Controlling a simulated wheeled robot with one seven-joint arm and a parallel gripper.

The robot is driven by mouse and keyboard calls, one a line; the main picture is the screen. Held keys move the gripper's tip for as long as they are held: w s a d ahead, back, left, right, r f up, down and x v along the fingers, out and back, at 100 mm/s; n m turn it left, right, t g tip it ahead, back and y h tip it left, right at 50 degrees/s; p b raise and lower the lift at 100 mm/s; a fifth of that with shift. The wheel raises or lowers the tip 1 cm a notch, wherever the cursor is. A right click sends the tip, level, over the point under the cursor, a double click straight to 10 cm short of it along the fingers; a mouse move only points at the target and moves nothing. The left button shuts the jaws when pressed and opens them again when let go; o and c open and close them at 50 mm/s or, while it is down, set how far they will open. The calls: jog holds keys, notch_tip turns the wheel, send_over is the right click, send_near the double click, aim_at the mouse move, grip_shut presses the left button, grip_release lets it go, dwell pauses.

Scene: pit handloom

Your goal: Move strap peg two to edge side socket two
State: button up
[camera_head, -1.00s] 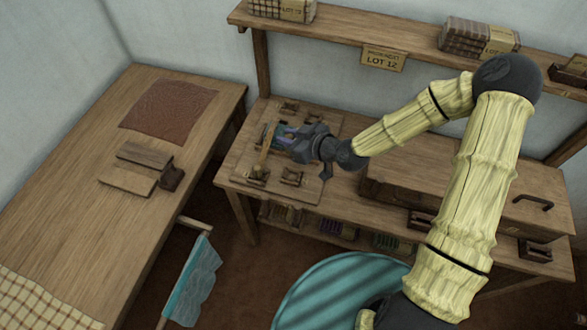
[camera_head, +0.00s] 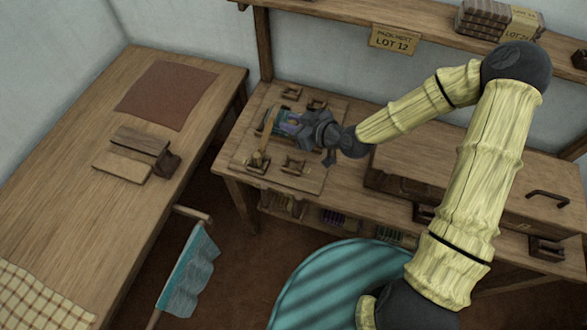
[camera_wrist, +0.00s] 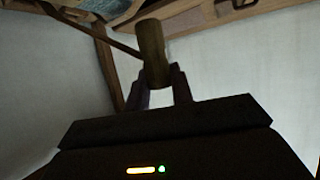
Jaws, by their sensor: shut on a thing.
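A wooden peg (camera_wrist: 151,50) shows in the wrist view as a plain brown cylinder. My gripper (camera_wrist: 160,88) is shut on it, with a dark finger on each side of its end. In the head view my gripper (camera_head: 284,123) is over the peg board (camera_head: 240,155) on the bench. A pale wooden piece (camera_head: 262,148) slants from beside the fingers to the near-left socket block (camera_head: 257,166). I cannot tell whether it joins the held peg. Other socket blocks are at near right (camera_head: 293,165) and at the back (camera_head: 291,93) (camera_head: 317,104).
A long wooden box (camera_head: 420,170) stands on the bench right of the board. The shelf (camera_head: 350,20) with a LOT 12 sign (camera_head: 395,40) runs above. The left table (camera_head: 75,180) carries a brown cloth (camera_head: 165,94) and wooden blocks (camera_head: 138,142). A teal striped round (camera_head: 330,285) lies in front.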

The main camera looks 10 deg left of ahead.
notch_tip(320, 180, down, 6)
jog(key=b, duration=0.5)
jog(key=shift+f, duration=0.2)
jog(key=shift+r, duration=0.1)
jog(key=shift+f, duration=2.95)
jog(key=shift+f, duration=0.1)
jog(key=shift+f+p, duration=0.3)
jog(key=shift+f, duration=1.65)
